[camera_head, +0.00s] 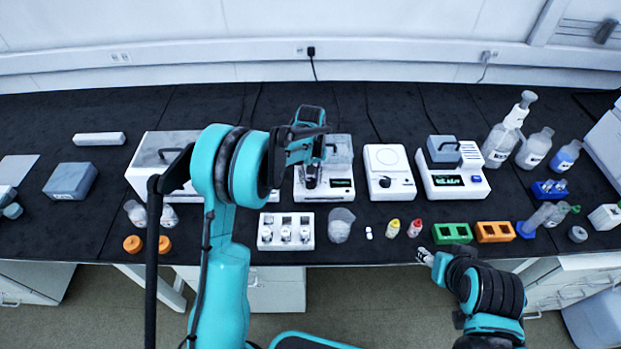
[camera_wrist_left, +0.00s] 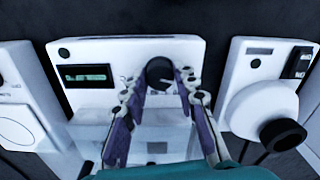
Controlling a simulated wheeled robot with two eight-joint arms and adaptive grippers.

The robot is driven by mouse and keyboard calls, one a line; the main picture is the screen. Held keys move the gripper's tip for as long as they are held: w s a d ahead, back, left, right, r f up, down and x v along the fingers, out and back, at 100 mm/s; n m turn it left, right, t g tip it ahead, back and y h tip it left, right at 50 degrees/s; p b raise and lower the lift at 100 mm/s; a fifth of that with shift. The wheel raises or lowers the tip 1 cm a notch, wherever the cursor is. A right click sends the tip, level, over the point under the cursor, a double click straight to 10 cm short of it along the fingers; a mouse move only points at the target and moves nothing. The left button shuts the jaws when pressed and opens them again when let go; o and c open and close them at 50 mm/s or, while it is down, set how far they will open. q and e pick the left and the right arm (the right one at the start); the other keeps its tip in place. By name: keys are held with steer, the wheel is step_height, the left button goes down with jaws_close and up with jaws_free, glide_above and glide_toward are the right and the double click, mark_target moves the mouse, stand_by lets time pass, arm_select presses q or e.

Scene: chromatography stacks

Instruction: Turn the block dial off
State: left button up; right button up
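The block heater is a white device (camera_head: 325,190) with a green display, near the middle of the bench; it also shows in the left wrist view (camera_wrist_left: 110,52). Its round black dial (camera_wrist_left: 160,72) is on the front face beside the display. My right gripper (camera_head: 425,257) is low at the bench's front edge, apart from the device.
A white device with a round plate (camera_head: 388,162) stands to the right, and another with a grey block (camera_head: 452,181) beyond it. A vial rack (camera_head: 286,231), a beaker (camera_head: 341,225) and small bottles (camera_head: 393,228) stand in front. A long white device is to the left.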

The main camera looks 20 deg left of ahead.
mark_target(310, 182)
arm_select(q)
steer(key=o, duration=0.4)
steer(key=shift+c, duration=0.2)
steer(key=shift+r, duration=0.1)
step_height(310, 182, up, 12)
stand_by(0.4)
steer(key=s+r+m+t, duration=0.35)
steer(key=s+r, duration=0.35)
steer(key=s, duration=0.7)
steer(key=s+f+m+t, duration=0.2)
steer(key=s+f+t, duration=0.1)
steer(key=s, duration=0.9)
steer(key=shift+t, duration=0.35)
